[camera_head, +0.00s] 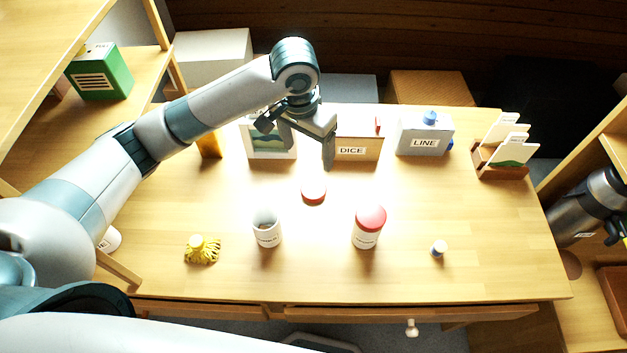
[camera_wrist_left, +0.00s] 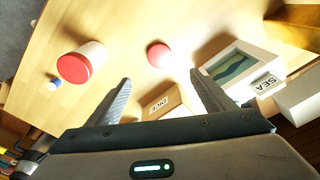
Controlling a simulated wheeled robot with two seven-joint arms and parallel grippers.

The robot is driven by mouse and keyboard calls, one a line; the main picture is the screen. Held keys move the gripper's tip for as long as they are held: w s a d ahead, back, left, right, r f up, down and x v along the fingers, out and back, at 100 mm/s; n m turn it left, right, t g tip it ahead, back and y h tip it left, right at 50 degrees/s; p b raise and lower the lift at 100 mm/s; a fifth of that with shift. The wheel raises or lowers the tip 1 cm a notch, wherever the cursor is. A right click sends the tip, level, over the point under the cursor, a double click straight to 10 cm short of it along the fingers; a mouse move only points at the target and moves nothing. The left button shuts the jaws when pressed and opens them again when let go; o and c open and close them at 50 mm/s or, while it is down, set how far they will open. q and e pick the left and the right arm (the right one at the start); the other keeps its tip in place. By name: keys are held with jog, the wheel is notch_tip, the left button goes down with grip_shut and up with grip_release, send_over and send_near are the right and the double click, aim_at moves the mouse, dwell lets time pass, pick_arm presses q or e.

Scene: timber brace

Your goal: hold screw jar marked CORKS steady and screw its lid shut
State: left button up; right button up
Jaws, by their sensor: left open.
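An open white jar (camera_head: 267,231) with dark lettering stands upright at the front middle of the table; its label is too small to read. A loose red lid (camera_head: 313,191) lies on the table behind it and to the right, and shows in the left wrist view (camera_wrist_left: 159,55). A second white jar with a red lid on it (camera_head: 367,230) stands to the right, also seen in the left wrist view (camera_wrist_left: 80,64); its label is unreadable. My left gripper (camera_head: 308,147) is open and empty, above the table behind the loose lid. My right gripper does not show clearly.
The DICE box (camera_head: 357,148), a picture frame (camera_head: 268,141) and the grey LINE box (camera_head: 424,137) line the back. A card rack (camera_head: 500,163) stands at back right. A yellow tassel-like thing (camera_head: 202,250) and a small blue-and-white thing (camera_head: 438,249) are near the front.

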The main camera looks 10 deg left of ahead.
pick_arm(q)
jog(key=p, duration=0.3)
send_over(314, 188)
jog(key=s, duration=0.1)
jog(key=f, duration=1.2)
jog(key=shift+a, duration=0.2)
jog(key=shift+f+p, duration=0.3)
jog(key=shift+f, duration=0.15)
jog(key=f, duration=0.2)
jog(key=f+p, duration=0.1)
jog(key=shift+w, duration=0.25)
jog(key=shift+w+d+f, duration=0.1)
jog(key=shift+f, duration=0.5)
